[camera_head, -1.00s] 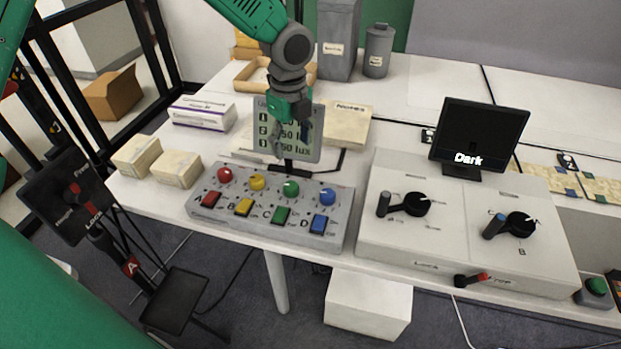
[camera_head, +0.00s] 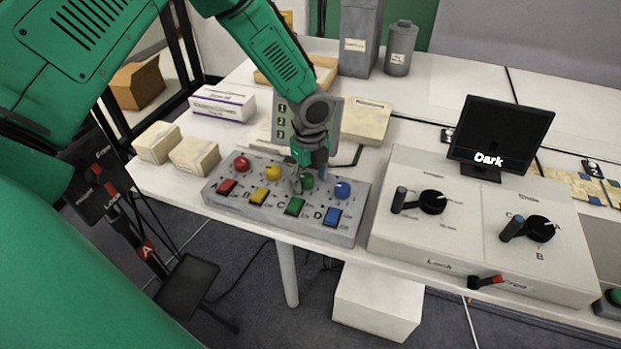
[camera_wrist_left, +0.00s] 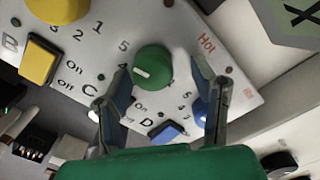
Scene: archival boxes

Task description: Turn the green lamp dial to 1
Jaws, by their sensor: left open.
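The green dial (camera_head: 307,181) sits on the grey control panel (camera_head: 225,197), third in the row of round dials. In the left wrist view the green dial (camera_wrist_left: 155,66) lies between my two spread fingers, its white pointer mark toward the lower left. My left gripper (camera_head: 304,178) is open over the dial, reaching down from above. In the left wrist view a gap shows between the dial and each finger of my left gripper (camera_wrist_left: 162,72). I cannot read which number the pointer meets. My right gripper is not in view.
Yellow (camera_head: 273,172) and blue (camera_head: 342,189) dials flank the green one. Coloured switches, including a green one (camera_head: 295,206), line the panel's front. A sign (camera_head: 282,118) stands behind, partly hidden by my arm. A white console (camera_head: 460,235) stands to the right.

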